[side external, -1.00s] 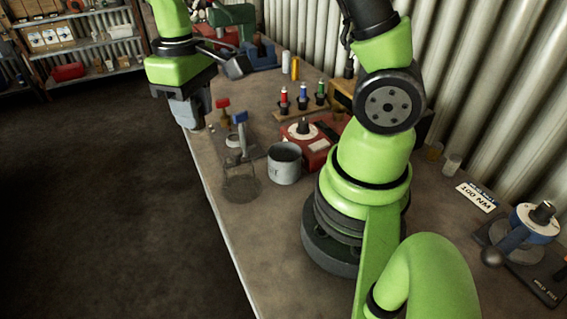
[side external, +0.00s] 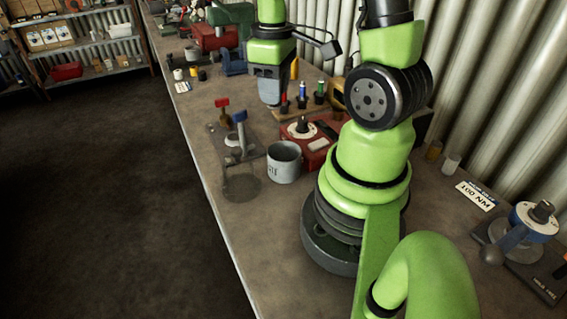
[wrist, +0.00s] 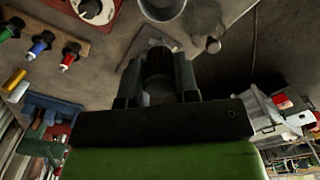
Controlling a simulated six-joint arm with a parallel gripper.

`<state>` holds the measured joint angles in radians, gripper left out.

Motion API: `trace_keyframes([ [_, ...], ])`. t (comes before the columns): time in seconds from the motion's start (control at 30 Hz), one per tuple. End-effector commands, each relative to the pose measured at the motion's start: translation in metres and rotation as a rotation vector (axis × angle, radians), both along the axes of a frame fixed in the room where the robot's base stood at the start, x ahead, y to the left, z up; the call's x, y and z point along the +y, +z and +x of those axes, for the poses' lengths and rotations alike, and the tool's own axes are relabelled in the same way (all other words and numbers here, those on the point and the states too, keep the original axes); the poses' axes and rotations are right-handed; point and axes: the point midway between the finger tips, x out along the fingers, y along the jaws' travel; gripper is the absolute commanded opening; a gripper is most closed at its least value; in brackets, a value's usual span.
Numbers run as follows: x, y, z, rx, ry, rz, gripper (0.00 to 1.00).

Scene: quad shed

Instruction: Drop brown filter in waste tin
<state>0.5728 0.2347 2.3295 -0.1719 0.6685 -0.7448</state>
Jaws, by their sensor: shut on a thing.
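My gripper (side external: 270,92) hangs above the bench, behind the red box and to the back left of the row of coloured bottles in the side view. In the wrist view my gripper (wrist: 158,88) is shut on a dark brown cylinder, the brown filter (wrist: 158,64), held between its fingers. In the side view the filter cannot be made out. The grey waste tin (side external: 284,167) stands upright on the bench, nearer the camera than my gripper and apart from it. A grey round vessel (wrist: 163,7), likely the tin, is cut off at the wrist view's top edge.
A red box with a dial (side external: 305,135) stands just behind the tin. A stand with red and blue levers (side external: 239,140) is to its left. Bottles in a wooden rack (side external: 319,95) are right of my gripper. A blue vise (side external: 233,62) stands behind.

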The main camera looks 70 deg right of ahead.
Motion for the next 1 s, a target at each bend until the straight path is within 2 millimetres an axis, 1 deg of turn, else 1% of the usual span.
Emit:
trace_keyframes([
  [0.03,-0.005,0.000,-0.008,0.000,-0.007,0.000,0.06],
  [0.1,-0.009,-0.001,-0.016,0.000,-0.005,0.000,0.06],
  [0.2,-0.011,-0.004,-0.021,0.001,0.000,0.000,0.06],
  [0.33,-0.011,-0.014,-0.023,0.004,0.003,0.003,0.06],
  [0.6,-0.011,-0.046,-0.022,0.005,0.003,0.003,0.06],
  [0.7,-0.011,-0.055,-0.022,0.003,0.002,0.002,0.06],
  [0.83,-0.011,-0.061,-0.022,0.001,0.002,0.001,0.06],
  [1.0,-0.011,-0.062,-0.022,0.000,0.002,-0.001,0.06],
])
